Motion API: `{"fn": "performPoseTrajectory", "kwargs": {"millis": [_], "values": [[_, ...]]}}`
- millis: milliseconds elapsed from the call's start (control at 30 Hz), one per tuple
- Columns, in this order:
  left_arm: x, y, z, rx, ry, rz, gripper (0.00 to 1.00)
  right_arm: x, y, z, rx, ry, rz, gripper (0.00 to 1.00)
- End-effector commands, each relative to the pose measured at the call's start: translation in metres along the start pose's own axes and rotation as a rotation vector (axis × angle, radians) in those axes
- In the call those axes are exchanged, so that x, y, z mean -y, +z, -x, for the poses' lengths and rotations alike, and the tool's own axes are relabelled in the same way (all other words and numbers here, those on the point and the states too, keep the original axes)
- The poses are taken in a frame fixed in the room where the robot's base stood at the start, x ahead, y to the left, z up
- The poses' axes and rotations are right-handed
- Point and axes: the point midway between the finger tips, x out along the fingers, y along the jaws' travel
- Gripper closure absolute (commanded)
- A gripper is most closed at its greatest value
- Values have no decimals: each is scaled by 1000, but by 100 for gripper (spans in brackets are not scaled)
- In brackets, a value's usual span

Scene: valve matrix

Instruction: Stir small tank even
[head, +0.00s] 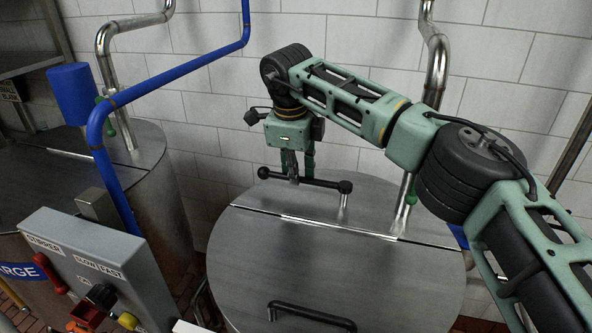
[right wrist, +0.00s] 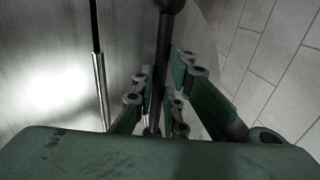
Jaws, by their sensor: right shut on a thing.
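The small tank (head: 340,260) stands in the middle of the head view with its round steel lid closed. Above the back of its lid is a black crank bar (head: 325,183) with a ball at each end, and a short steel shaft (head: 344,206) below its right end. My right gripper (head: 299,174) points down and is shut on the bar near its left part. In the right wrist view the bar (right wrist: 162,62) runs between the fingers of the gripper (right wrist: 165,95). My left gripper is not in view.
A grey control box (head: 105,265) with "STIRRER" and "SLOW FAST" labels, a knob and buttons stands at the lower left. A larger tank (head: 150,190) and blue pipe (head: 180,70) are behind it. A black handle (head: 310,314) is on the front lid. A tiled wall closes off the back.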

Motion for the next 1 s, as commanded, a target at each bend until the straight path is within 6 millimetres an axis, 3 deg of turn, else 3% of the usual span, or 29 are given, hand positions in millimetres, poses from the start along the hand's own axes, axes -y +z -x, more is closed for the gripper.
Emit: {"fn": "performPoseTrajectory", "kwargs": {"millis": [300, 333, 533, 867, 1000], "values": [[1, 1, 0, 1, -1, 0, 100, 1, -1, 0, 0, 0, -16, 100], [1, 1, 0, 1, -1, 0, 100, 2, -1, 0, 0, -1, -16, 87], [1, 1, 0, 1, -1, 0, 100, 1, -1, 0, 0, -1, -12, 70], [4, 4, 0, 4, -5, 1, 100, 1, -1, 3, 0, -1, -8, 70], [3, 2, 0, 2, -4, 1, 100, 1, 0, 19, 1, -2, -8, 70]]}}
